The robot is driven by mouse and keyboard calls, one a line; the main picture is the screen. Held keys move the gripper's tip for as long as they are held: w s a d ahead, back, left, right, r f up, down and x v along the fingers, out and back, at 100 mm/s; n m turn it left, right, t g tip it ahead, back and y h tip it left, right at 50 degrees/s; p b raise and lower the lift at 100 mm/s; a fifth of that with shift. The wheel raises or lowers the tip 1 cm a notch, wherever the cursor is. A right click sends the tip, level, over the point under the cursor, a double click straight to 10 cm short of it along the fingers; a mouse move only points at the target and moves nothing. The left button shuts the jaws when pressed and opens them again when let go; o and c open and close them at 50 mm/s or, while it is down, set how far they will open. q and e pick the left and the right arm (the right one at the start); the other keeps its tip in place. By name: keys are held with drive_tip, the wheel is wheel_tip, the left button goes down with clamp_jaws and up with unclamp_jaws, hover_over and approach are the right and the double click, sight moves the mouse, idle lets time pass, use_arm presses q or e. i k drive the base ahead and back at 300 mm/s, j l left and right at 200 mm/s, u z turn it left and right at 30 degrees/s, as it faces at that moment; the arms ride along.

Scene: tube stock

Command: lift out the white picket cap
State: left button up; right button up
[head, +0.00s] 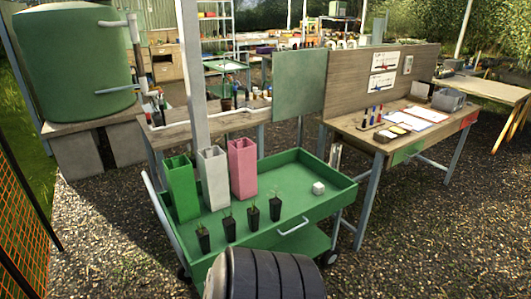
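A small white block (318,188), which looks like the white picket cap, sits on the right part of the green cart's tray (300,172). It stands alone, with bare tray around it. Three upright square tubes stand at the tray's left and back: a green tube (181,188), a white tube (213,178) and a pink tube (243,168). The tube tops look open; I cannot see what is inside them. Neither of my grippers is in view.
Several black seedling pots (253,217) stand in a row along the tray's front. The tray has a raised rim and a white front handle (294,227). A grey post (190,70) rises behind the tubes. A wooden workbench (400,135) stands at the right.

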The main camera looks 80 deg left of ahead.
sight(317, 188)
drive_tip(key=u, duration=2.5)
drive_tip(key=i+l+u, duration=0.25)
drive_tip(key=u, duration=0.2)
drive_tip(key=i+l+u, duration=0.25)
drive_tip(key=u, duration=0.25)
